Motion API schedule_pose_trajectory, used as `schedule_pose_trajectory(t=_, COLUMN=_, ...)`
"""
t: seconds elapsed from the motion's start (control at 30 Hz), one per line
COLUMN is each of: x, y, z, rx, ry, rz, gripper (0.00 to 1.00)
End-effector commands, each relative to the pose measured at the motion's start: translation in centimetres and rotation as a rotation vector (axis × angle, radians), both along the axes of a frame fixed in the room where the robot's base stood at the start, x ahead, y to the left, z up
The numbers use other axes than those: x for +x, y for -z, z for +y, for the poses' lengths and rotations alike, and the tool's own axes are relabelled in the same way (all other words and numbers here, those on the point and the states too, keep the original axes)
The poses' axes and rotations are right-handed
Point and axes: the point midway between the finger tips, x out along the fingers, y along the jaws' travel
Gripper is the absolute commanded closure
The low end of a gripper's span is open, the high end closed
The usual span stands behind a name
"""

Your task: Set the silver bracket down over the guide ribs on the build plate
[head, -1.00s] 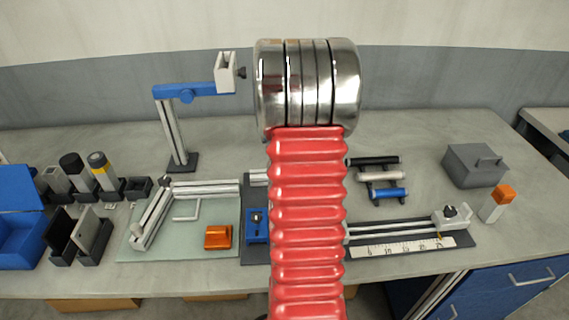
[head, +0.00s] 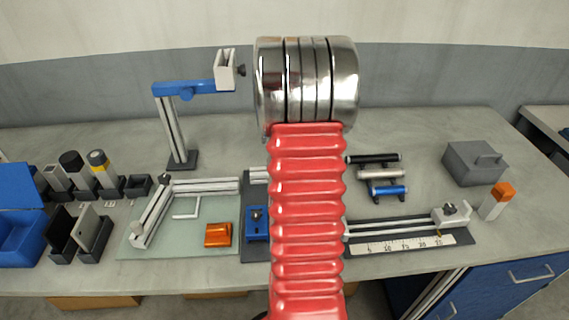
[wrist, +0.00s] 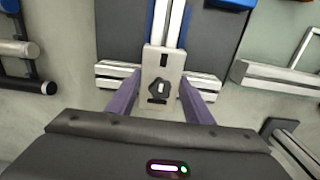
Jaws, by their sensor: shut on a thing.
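My gripper (wrist: 161,78) shows in the wrist view, with purple fingers closed on the two sides of a pale silver-grey block with a dark knob, which I take as the silver bracket (wrist: 153,61). A dark plate (wrist: 118,35) lies beyond it, likely the build plate; it also shows in the head view (head: 256,252). A pale bar with blue edges (wrist: 171,22) runs over that plate, perhaps the guide ribs. I cannot tell whether the bracket touches it. In the head view, my red sleeve hides the gripper and the bracket.
A pale green plate (head: 150,246) with silver rails and an orange block (head: 218,235) lies left of the dark plate. A blue-armed stand (head: 178,130) rises behind it. Rollers (head: 381,174) and a ruler rail (head: 405,246) lie to the right.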

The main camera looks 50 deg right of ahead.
Motion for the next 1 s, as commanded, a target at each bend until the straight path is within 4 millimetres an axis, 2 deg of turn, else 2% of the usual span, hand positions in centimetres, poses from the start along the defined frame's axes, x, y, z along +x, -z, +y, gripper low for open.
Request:
schedule_pose_trajectory(t=0.23, x=0.0, y=0.2, z=0.0, rx=0.0, ry=0.0, rz=0.0, gripper=0.84)
schedule_pose_trajectory(t=0.27, x=0.0, y=0.2, z=0.0, rx=0.0, ry=0.0, rz=0.0, gripper=0.51)
schedule_pose_trajectory(t=0.53, x=0.0, y=0.2, z=0.0, rx=0.0, ry=-0.001, rz=0.0, gripper=0.32)
schedule_pose_trajectory(t=0.83, x=0.0, y=0.2, z=0.0, rx=0.0, ry=-0.001, rz=0.0, gripper=0.31)
schedule_pose_trajectory(t=1.0, x=0.0, y=-0.9, z=0.0, rx=-0.001, ry=-0.001, rz=-0.001, gripper=0.31)
